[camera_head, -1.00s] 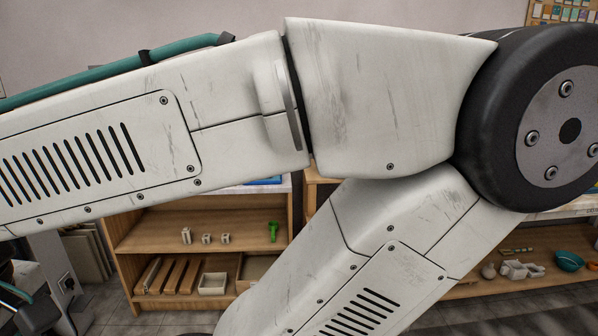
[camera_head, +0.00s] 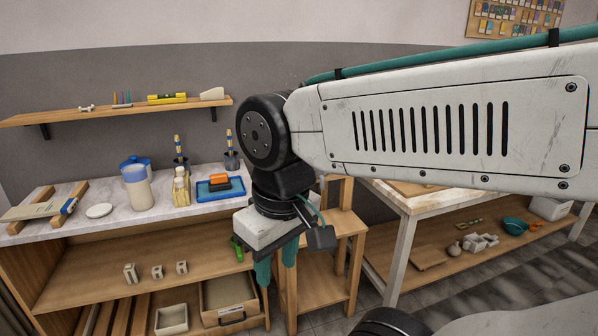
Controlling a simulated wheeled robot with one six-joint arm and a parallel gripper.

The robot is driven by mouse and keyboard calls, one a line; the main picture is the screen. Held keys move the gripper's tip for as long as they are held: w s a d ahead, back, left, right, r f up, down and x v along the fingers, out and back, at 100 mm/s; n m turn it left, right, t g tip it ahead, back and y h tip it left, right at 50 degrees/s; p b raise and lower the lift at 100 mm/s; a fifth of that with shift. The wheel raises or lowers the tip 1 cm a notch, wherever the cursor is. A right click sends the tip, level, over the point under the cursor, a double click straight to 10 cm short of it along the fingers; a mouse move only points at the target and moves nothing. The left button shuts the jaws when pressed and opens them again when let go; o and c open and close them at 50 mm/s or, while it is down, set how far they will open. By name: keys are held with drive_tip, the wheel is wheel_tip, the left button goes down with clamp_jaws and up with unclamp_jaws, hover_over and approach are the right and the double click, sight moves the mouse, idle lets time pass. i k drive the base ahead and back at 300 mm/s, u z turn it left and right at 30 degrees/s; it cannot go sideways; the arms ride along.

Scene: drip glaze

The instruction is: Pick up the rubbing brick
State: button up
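A small block (camera_head: 219,181) with an orange top and a dark lower part sits in a blue tray (camera_head: 203,196) on the pale worktop. It looks most like the rubbing brick, but I cannot be sure at this size. My gripper (camera_head: 276,278) points down in front of the worktop's right end, to the right of the tray and lower in the picture. Its teal fingers stand apart with nothing seen between them. The fingertips are small and partly dark.
Near the tray stand a cream bottle (camera_head: 181,187), a blue-lidded jug (camera_head: 137,186) and brushes in a pot (camera_head: 231,160). A wall shelf (camera_head: 120,111) hangs above. A wooden stool (camera_head: 345,225) is close behind my gripper. A table (camera_head: 420,207) stands right.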

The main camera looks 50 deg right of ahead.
sight(219, 182)
drive_tip(key=z, duration=0.85)
drive_tip(key=i, duration=1.65)
